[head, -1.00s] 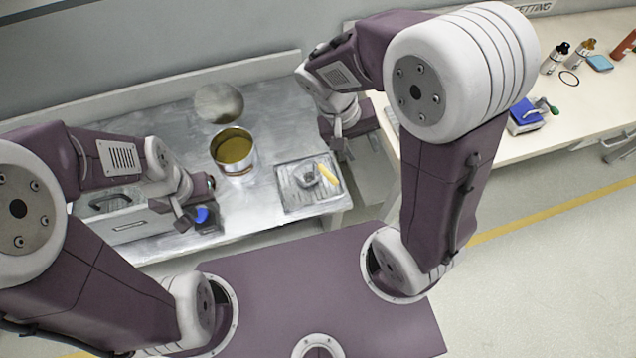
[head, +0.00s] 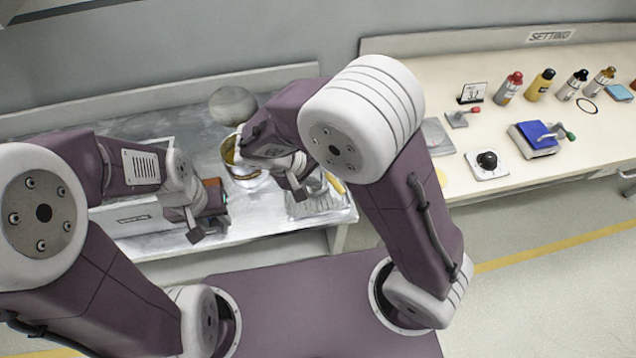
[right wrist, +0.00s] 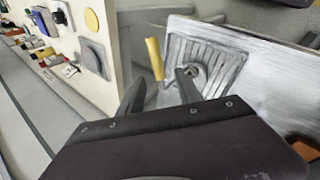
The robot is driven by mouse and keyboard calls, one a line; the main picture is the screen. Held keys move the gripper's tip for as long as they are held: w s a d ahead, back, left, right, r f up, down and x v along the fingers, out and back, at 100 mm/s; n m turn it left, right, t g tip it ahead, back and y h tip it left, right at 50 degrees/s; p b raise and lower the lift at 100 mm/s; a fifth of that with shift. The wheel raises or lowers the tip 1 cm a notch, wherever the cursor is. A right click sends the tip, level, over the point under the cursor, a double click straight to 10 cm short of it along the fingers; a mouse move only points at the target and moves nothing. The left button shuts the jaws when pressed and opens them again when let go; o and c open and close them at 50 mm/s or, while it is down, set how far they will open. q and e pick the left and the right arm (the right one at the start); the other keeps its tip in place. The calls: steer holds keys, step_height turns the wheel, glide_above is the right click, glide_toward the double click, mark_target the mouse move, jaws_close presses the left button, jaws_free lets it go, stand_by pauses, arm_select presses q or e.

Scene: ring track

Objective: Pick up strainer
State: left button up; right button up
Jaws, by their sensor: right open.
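The strainer appears to be the small grey round piece (right wrist: 196,72) on the ridged metal tray (right wrist: 222,67) in the right wrist view. A yellow stick (right wrist: 155,58) lies beside it; I cannot tell whether it is the strainer's handle. In the head view my right arm largely hides the strainer, and the yellow stick (head: 337,183) shows at the tray's right. My right gripper (head: 296,188) is open above the tray; its fingers (right wrist: 160,90) also show in the wrist view, apart and empty. My left gripper (head: 208,226) hangs at the bench's front left; its jaws are unclear.
A pot with yellowish contents (head: 231,155) stands behind my right gripper, partly covered. A round metal disc (head: 233,104) is at the back. A grey box (head: 127,215) sits behind my left arm. The right table (head: 470,205) holds bottles and a blue-topped device (head: 540,138).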

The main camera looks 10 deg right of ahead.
mark_target(328, 176)
steer(key=x, duration=0.4)
steer(key=shift+d+f, duration=0.2)
steer(key=shift+f, duration=0.05)
jaws_close()
stand_by(1.1)
